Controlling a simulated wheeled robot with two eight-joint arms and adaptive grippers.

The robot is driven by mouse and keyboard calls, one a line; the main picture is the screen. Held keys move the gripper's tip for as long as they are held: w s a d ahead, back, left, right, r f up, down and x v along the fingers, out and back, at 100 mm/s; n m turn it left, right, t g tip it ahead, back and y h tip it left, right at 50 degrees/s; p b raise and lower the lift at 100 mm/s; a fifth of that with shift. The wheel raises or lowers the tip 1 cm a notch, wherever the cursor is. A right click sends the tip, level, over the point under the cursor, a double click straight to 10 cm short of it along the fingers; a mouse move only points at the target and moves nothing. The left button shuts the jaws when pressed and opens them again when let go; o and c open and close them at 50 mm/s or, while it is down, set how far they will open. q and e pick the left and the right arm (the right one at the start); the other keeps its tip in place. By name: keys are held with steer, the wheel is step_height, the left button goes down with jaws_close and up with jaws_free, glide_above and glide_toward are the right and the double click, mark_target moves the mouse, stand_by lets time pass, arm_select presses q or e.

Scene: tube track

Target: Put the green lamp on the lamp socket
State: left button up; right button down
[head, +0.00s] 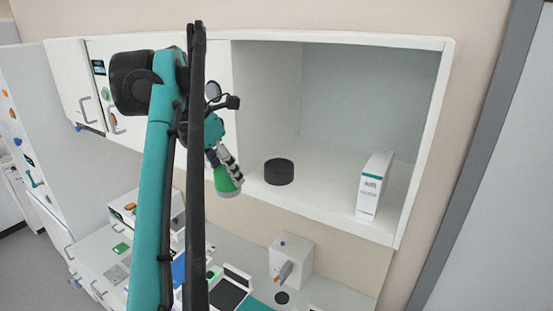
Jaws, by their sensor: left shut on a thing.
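The green lamp (226,181) hangs at the end of my left gripper (222,165), which is shut on it. My right gripper is not in view.
The open white cabinet (420,160) holds a white box (374,186) upright at its right. Below, a counter carries a small white box-shaped device (290,259) and several other items. Closed cabinet doors are at the left. The cabinet floor between the black cylinder and the white box is clear.

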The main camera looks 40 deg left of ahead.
arm_select(q)
steer(key=w+p, duration=0.1)
steer(key=w, duration=0.3)
steer(key=w+d+p, duration=0.1)
steer(key=w, duration=0.4)
steer(key=w+p, duration=0.1)
steer(key=w, duration=0.4)
steer(key=shift+d, duration=0.35)
steer(key=w, duration=0.1)
steer(key=w+p, duration=0.2)
steer(key=w, duration=0.1)
steer(key=shift+d+f, duration=0.25)
steer(key=shift+f, duration=0.2)
steer(key=shift+s, duration=0.35)
steer(key=o, duration=0.9)
steer(key=shift+f, duration=0.1)
steer(key=shift+o, duration=1.4)
steer(key=shift+w, duration=0.15)
